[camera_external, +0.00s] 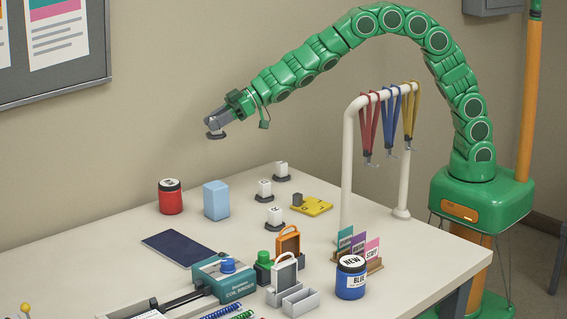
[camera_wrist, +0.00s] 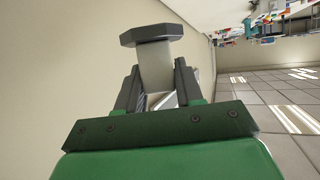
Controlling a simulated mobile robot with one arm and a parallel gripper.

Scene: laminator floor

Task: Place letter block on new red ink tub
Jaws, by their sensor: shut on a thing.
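My gripper (camera_external: 217,121) is shut on a letter block (camera_wrist: 156,67), a pale block with a dark flat base. In the wrist view the block sits between the two dark fingers (camera_wrist: 155,88). In the external view the held block's dark base (camera_external: 215,135) shows below the fingers, high above the table and apart from everything. The red ink tub (camera_external: 171,199) stands upright on the table's far left, with a black lid and a white label on top. The gripper is above and to the right of it in the picture. The held block's letter is hidden.
Several letter blocks stand near the table's back, one at the middle (camera_external: 264,190). A light blue box (camera_external: 216,201) stands close right of the red tub. A blue ink tub (camera_external: 351,279) is at the front right. A white rack (camera_external: 349,150) holds lanyards. A dark mat (camera_external: 184,247) lies left.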

